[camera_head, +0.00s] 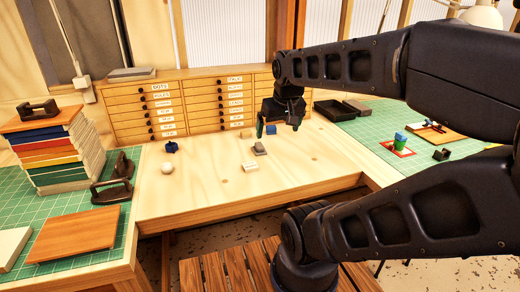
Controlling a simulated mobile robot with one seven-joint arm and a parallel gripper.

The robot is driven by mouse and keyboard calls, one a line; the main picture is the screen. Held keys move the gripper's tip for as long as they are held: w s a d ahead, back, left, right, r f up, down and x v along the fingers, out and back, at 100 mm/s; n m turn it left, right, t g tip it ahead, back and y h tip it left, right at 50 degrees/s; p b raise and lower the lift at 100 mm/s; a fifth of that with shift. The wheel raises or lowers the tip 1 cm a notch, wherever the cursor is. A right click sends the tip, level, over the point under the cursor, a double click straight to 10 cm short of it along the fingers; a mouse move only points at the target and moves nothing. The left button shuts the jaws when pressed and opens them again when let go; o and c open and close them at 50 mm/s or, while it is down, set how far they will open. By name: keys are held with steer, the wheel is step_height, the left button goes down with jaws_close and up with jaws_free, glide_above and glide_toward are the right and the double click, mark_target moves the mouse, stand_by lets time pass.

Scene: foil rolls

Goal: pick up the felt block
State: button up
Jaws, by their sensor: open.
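A small grey block (260,149), which looks like the felt block, lies on the pale wooden tabletop (205,195), near the middle. My gripper (278,125) hangs from the arm above and beyond the grey block in the picture, slightly to its right. Its fingers point down and stand apart, and they do not touch the block. The block is in plain view, but its material is too small to tell for sure.
Near the block are a white labelled block (250,168), a tan block (246,133), a blue piece (271,130), a white ball (167,168) and a dark blue object (171,147). Wooden drawers (190,103) stand behind. A black tray (335,110) is at right.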

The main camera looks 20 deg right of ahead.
steer(key=w+n+g+h, duration=0.1)
steer(key=w+n, duration=0.3)
steer(key=w, duration=0.4)
steer(key=n+g+h, duration=0.3)
steer(key=n+g, duration=0.1)
steer(key=n, duration=0.9)
glide_above(259, 145)
steer(key=a, duration=0.4)
step_height(259, 145, down, 16)
steer(key=shift+w+d+x, duration=0.15)
steer(key=shift+x, duration=2.5)
steer(key=shift+w+d+x, duration=0.1)
steer(key=shift+x, duration=2.55)
steer(key=shift+r, duration=0.15)
steer(key=c, duration=1.1)
